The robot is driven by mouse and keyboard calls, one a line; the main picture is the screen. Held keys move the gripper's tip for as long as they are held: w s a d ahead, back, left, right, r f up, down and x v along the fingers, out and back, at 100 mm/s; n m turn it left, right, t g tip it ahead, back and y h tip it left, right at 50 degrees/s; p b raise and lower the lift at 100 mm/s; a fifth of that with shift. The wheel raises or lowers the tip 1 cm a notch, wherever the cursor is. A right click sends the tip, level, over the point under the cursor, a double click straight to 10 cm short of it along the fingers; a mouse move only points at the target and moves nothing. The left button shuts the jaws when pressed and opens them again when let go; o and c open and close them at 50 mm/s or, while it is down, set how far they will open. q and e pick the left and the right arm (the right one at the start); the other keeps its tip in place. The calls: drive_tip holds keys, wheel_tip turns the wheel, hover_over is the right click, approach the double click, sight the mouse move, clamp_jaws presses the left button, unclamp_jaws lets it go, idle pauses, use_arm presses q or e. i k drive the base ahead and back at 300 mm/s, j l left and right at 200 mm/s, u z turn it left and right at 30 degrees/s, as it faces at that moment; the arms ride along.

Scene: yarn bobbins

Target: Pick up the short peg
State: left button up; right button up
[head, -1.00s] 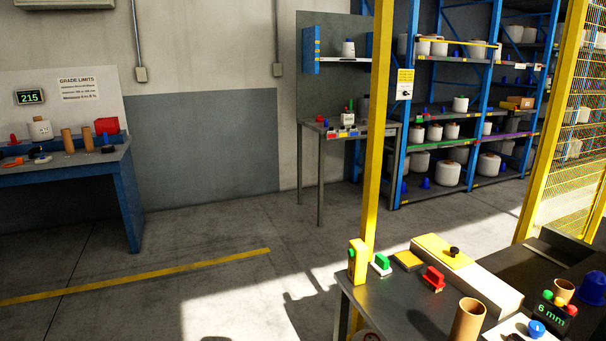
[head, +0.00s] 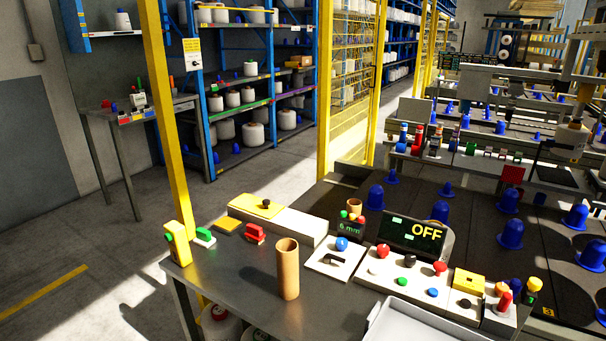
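Several blue domed pegs stand on the dark surface at the right in the head view. One peg (head: 375,198) is at its left end and another (head: 440,211) is just right of it, partly behind the OFF display. Further pegs (head: 508,233) stand to the right. A smaller-looking peg (head: 393,177) stands farther back. I cannot tell which of them is the short peg. Neither of my grippers is in view.
A metal table (head: 228,283) in front holds an upright brown tube (head: 288,268), a button panel (head: 398,277) and a display reading OFF (head: 416,237). A pale tray (head: 420,325) is at the front edge. A yellow post (head: 166,120) stands left. Floor at left is open.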

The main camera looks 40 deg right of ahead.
sight(514, 285)
drive_tip(key=z, duration=1.35)
drive_tip(key=l+z, duration=0.45)
drive_tip(key=i+l+z, duration=0.2)
drive_tip(key=l+z, duration=0.25)
drive_tip(key=l, duration=0.15)
